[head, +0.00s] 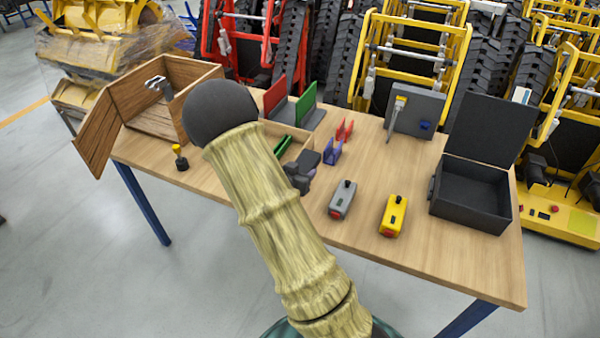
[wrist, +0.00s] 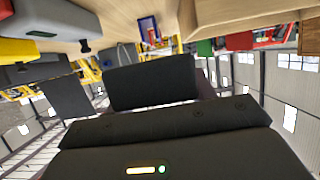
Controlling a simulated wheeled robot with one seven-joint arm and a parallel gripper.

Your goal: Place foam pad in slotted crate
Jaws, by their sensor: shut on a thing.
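The foam pad is a dark grey flat piece (wrist: 150,82) in the wrist view, held in front of my gripper's dark body. In the head view it seems to be the dark piece (head: 309,157) beside the crate. My gripper (head: 298,174) is shut on it, at the right end of the crate; its fingertips are hard to make out. The slotted crate appears to be the light wooden box (head: 298,153) on the table, with green strips inside, partly hidden by my arm. Its wooden wall also shows in the wrist view (wrist: 235,17). The pad appears outside the crate.
A grey device (head: 342,200) and a yellow device (head: 393,215) lie to the right. An open black box (head: 470,195) stands at the right end. An open wooden cabinet (head: 150,105) is at left.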

